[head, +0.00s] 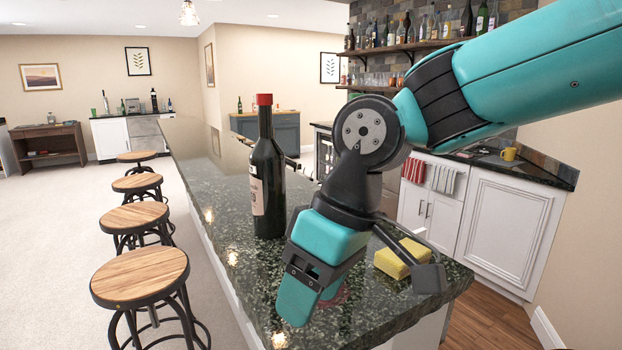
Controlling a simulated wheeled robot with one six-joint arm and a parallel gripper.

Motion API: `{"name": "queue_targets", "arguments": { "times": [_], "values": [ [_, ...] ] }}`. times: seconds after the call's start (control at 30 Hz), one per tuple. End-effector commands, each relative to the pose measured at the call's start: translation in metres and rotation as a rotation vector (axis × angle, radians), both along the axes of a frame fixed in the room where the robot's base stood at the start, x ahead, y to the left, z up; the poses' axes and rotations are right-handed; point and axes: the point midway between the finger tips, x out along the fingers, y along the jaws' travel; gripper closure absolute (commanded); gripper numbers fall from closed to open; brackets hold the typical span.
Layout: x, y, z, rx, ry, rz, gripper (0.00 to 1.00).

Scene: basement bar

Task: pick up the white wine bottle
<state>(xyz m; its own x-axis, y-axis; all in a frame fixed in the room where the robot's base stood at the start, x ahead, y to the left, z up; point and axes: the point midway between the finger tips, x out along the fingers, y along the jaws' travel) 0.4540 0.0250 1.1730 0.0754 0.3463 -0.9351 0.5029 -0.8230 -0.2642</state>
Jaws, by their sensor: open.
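A dark bottle with a red cap and a pale label (267,170) stands upright on the dark stone bar counter (222,190). I cannot tell from its look whether it holds white wine. No other bottle stands close by on this counter. My gripper (303,288) is at the near end of the counter, pointing down, to the right of the bottle and nearer to me. It is apart from the bottle and its jaws are open, with nothing seen between them. My arm comes in from the upper right and hides part of the counter behind it.
A yellow sponge (400,258) lies on the counter right of my gripper. A reddish thing (341,291) is mostly hidden behind my gripper. Stools (140,277) line the left side. More bottles stand on the wall shelf (420,46) and the far counter (135,115).

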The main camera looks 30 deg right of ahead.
Motion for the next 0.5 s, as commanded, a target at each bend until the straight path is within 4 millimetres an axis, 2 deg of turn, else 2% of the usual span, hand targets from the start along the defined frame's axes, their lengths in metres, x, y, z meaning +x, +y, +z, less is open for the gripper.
{"name": "queue_targets", "arguments": {
  "times": [0.03, 0.07, 0.1, 0.23, 0.3, 0.4, 0.5],
  "values": [
    [0.029, -0.013, 0.046, -0.006, -0.028, -0.053, 0.41],
    [0.046, -0.021, 0.069, -0.012, -0.042, -0.084, 0.41],
    [0.068, -0.034, 0.099, -0.023, -0.063, -0.124, 0.41],
    [0.126, -0.091, 0.193, -0.075, -0.123, -0.264, 0.41],
    [0.146, -0.124, 0.237, -0.108, -0.152, -0.336, 0.41],
    [0.162, -0.168, 0.285, -0.155, -0.183, -0.423, 0.41],
    [0.167, -0.2, 0.316, -0.192, -0.203, -0.485, 0.41]
  ]
}}
